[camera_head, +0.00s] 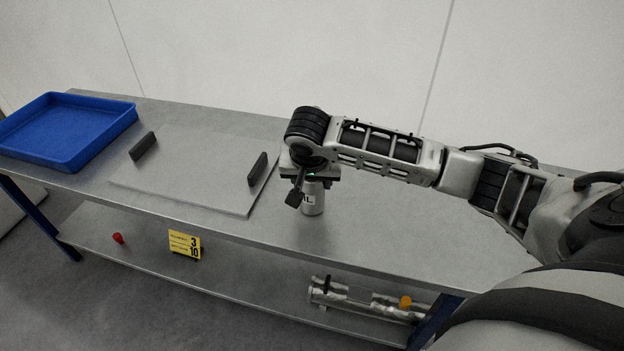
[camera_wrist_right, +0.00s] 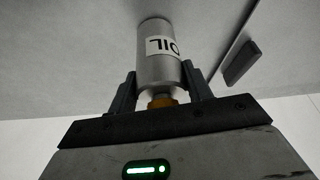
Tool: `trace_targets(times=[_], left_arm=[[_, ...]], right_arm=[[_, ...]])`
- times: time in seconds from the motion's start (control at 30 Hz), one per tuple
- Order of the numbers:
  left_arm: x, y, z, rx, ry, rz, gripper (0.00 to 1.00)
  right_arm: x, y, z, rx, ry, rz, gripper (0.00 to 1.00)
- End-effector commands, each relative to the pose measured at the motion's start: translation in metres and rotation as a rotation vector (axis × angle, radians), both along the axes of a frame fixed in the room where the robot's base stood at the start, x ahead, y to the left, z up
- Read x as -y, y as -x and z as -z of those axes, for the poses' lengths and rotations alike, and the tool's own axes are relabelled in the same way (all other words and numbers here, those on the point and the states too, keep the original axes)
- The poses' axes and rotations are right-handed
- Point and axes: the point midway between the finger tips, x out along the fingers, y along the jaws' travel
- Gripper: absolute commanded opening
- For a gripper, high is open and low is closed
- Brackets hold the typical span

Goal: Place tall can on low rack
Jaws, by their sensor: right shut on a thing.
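The tall can is a silver cylinder (camera_head: 313,201) with a white label reading OIL. It is upright at the front part of the metal table top, just right of the grey plate. In the right wrist view the can (camera_wrist_right: 160,60) sits between the two fingers, with an orange-brown cap near the palm. My right gripper (camera_head: 308,184) is shut on the can from above. Whether the can's base touches the table top is hard to tell. The low rack is the lower shelf (camera_head: 250,268) under the table top. My left gripper is not in view.
A blue tray (camera_head: 68,130) stands at the table's left end. A grey plate with two dark handles (camera_head: 195,172) lies beside the can. On the lower shelf are a red piece (camera_head: 118,238), a yellow sign (camera_head: 185,244) and a silver tube assembly (camera_head: 360,298). The shelf's middle is clear.

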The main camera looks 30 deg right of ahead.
Motion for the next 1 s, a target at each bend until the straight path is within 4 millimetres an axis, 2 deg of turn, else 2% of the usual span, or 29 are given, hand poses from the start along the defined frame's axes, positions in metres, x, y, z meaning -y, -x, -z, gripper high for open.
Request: trace_targets(times=[0.07, 0.1, 0.17, 0.47, 0.57, 0.83, 1.0], left_arm=[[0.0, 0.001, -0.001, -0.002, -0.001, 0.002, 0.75], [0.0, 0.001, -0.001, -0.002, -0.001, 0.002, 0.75], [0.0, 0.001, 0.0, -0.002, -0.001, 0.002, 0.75], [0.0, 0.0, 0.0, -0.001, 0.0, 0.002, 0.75], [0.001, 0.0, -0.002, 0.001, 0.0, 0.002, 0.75], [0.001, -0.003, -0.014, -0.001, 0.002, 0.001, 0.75], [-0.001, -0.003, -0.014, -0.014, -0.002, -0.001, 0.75]], right_arm=[[0.0, 0.0, 0.002, -0.001, -0.001, 0.0, 0.24], [0.0, 0.0, 0.003, -0.001, -0.001, 0.0, 0.55], [0.0, 0.0, 0.003, -0.001, -0.001, 0.0, 0.71], [0.0, 0.0, 0.001, 0.001, -0.001, 0.0, 0.71], [-0.001, 0.001, -0.006, 0.001, -0.001, 0.0, 0.71], [-0.015, 0.017, -0.057, 0.002, -0.003, -0.002, 0.71], [-0.023, 0.027, -0.088, 0.001, -0.002, -0.002, 0.71]])
